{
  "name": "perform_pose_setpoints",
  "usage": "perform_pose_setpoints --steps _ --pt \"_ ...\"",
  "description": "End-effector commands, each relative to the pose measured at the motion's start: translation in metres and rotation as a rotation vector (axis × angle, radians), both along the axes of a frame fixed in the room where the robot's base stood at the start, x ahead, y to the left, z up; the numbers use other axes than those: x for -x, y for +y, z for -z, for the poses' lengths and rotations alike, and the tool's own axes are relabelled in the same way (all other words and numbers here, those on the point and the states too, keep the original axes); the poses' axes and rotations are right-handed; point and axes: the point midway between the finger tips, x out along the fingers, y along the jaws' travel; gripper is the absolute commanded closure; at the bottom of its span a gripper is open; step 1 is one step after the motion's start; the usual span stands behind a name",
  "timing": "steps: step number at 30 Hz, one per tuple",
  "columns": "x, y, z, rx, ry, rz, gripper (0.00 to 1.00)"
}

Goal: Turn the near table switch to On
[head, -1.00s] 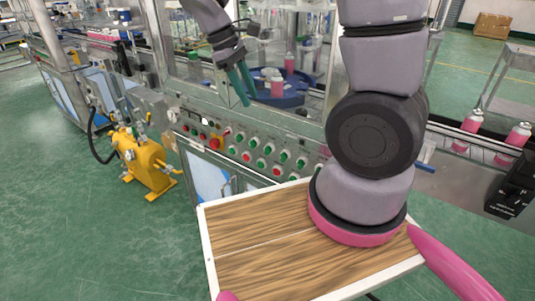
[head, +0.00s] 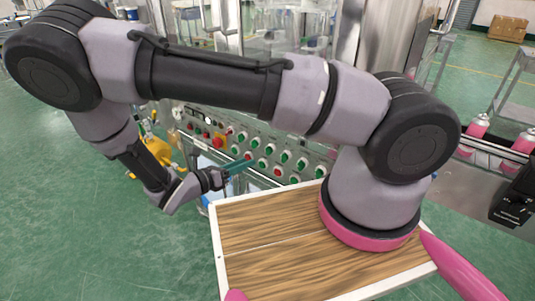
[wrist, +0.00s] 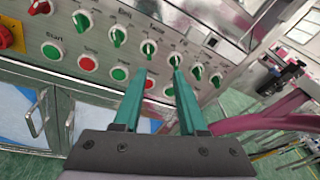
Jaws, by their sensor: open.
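The control panel (wrist: 105,48) carries a row of green rotary switches above a row of red and green buttons. The labels above the switches are too small to read, so I cannot tell which one is the near table switch. Green switches stand near my fingertips, one at the upper left (wrist: 148,50) and one by the right fingertip (wrist: 175,62). My gripper (wrist: 160,74) points at the panel with its two teal fingers apart and nothing between them. In the head view my gripper (head: 247,163) is in front of the panel's button rows. Contact with a switch cannot be judged.
A red emergency knob on a yellow plate (wrist: 8,35) sits at the panel's left. Cabinet doors with metal handles (wrist: 38,115) lie below the panel. Yellow equipment (head: 152,140) stands on the floor to the left. Pink-bodied cans (head: 478,127) stand at the right.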

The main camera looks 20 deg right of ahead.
Motion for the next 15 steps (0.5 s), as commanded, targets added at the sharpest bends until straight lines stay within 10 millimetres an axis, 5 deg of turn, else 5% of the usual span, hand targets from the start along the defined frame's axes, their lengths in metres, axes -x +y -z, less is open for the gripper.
perform_pose_setpoints --steps 8,15 --pt "-0.002 0.006 0.024 0.178 0.044 -0.163 0.59" --pt "-0.018 -0.018 0.024 0.184 0.048 -0.163 0.59"
